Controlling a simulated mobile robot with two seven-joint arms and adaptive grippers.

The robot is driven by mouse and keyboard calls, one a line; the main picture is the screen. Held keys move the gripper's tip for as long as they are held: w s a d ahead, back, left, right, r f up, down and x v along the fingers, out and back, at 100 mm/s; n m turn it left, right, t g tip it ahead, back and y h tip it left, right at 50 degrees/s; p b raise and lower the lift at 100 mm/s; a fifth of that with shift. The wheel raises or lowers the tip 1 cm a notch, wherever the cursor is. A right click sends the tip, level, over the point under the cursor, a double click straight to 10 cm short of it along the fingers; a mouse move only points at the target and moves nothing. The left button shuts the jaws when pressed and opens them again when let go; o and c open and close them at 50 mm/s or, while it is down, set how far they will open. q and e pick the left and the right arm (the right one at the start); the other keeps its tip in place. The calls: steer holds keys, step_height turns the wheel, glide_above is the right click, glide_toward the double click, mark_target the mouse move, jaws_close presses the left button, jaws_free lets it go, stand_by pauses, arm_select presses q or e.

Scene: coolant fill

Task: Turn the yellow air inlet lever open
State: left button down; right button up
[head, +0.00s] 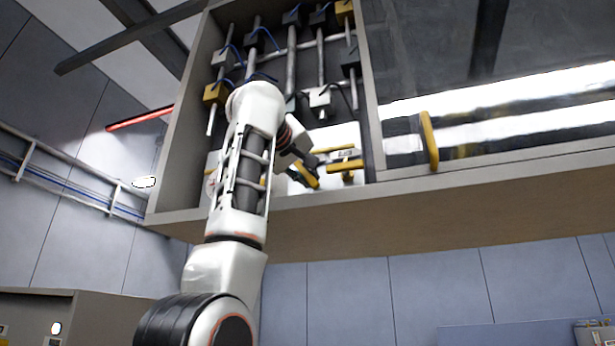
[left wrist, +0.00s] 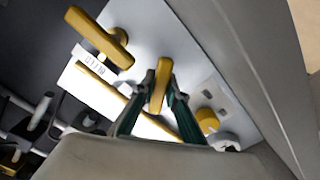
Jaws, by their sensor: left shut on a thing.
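My left gripper (head: 304,172) reaches into the open cabinet, low among the yellow fittings. In the left wrist view its fingers (left wrist: 158,98) are closed on both sides of a short yellow lever (left wrist: 160,76) on a pale panel. I cannot read a label for this lever, so I take it as the air inlet lever without being sure. A second yellow lever (left wrist: 99,37) is at the upper left, apart from the fingers, with a white label near it. It also shows in the head view (head: 346,165). My right gripper is not in view.
A yellow knob (left wrist: 207,121) sits right of the fingers. The cabinet wall (left wrist: 225,60) runs close along the panel's right side. Pipes with valve blocks (head: 320,97) fill the cabinet above my arm. A yellow handle (head: 429,140) is on the panel to the right.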

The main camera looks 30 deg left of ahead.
arm_select(q)
steer(key=m, duration=0.3)
steer(key=shift+a, duration=0.1)
steer(key=shift+s+a+m+b, duration=0.1)
steer(key=shift+m+b, duration=0.2)
steer(key=shift+m, duration=1.6)
steer(key=c, duration=2)
jaws_free()
steer(key=shift+s, duration=0.1)
steer(key=v, duration=1.2)
